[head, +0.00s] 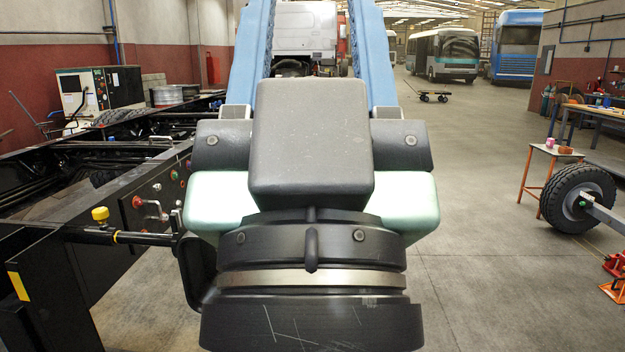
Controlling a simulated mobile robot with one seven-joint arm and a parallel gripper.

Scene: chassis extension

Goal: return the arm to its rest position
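What looks like my own arm fills the middle of the head view, close to the camera. It shows a dark grey block-shaped housing (311,145), pale green side covers and a dark round joint with a metal band below. Two blue beams (248,60) run up and away behind it. I cannot make out gripper fingers anywhere, and the arm's lower end is cut off by the bottom edge.
A black chassis frame (130,190) stands close on the left, with a yellow-capped valve (100,214) and a rod reaching toward the arm. A wheel (578,198), an orange-legged stand (548,165) and red jacks (614,275) are at right. The concrete floor (480,220) between is clear.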

